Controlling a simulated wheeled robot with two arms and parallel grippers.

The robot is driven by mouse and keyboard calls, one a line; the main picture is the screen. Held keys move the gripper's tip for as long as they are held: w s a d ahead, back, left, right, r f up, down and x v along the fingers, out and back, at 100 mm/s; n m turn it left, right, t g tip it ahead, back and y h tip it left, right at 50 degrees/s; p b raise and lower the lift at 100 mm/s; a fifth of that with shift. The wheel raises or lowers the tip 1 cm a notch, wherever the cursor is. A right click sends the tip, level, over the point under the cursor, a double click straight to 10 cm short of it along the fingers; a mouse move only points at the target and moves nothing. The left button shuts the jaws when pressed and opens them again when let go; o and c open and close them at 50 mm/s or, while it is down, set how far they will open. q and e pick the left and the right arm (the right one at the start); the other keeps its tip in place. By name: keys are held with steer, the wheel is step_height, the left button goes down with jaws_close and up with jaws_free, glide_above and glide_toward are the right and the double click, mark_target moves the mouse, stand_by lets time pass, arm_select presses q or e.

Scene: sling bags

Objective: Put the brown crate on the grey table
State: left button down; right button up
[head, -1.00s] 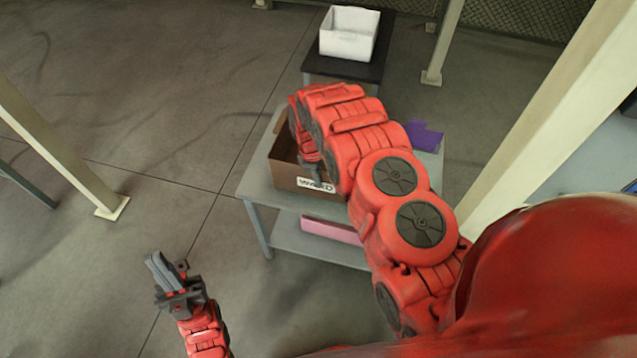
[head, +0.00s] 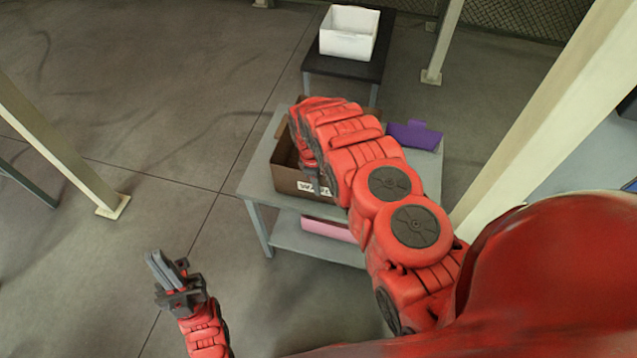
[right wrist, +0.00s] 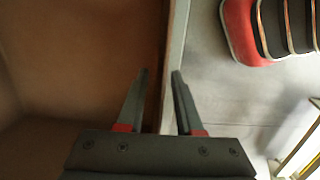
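The brown crate (head: 291,180), with a white label on its front, sits on the grey table (head: 256,185) at the table's left side. My right arm covers much of the crate in the head view. In the right wrist view, the crate's inside (right wrist: 80,60) fills the left. My right gripper (right wrist: 159,75) is open there, its fingers apart with the crate's rim running between them. Contact with the rim cannot be told. My left gripper (head: 162,268) is empty, over the floor at lower left, its fingers together.
A purple object (head: 414,135) lies at the grey table's right side. A pink object (head: 326,228) is on its lower shelf. A white bin (head: 348,33) stands on a black table (head: 345,65) behind. Pale posts (head: 62,150) stand left and right.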

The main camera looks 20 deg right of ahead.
steer(key=r, duration=0.3)
steer(key=r+b, duration=0.1)
steer(key=r, duration=0.1)
steer(key=a+r+b, duration=0.1)
steer(key=r, duration=0.2)
steer(key=shift+w+r, duration=0.3)
steer(key=shift+w, duration=0.05)
steer(key=shift+a+r+p, duration=0.1)
steer(key=shift+r+p, duration=0.6)
steer(key=shift+r, duration=1.1)
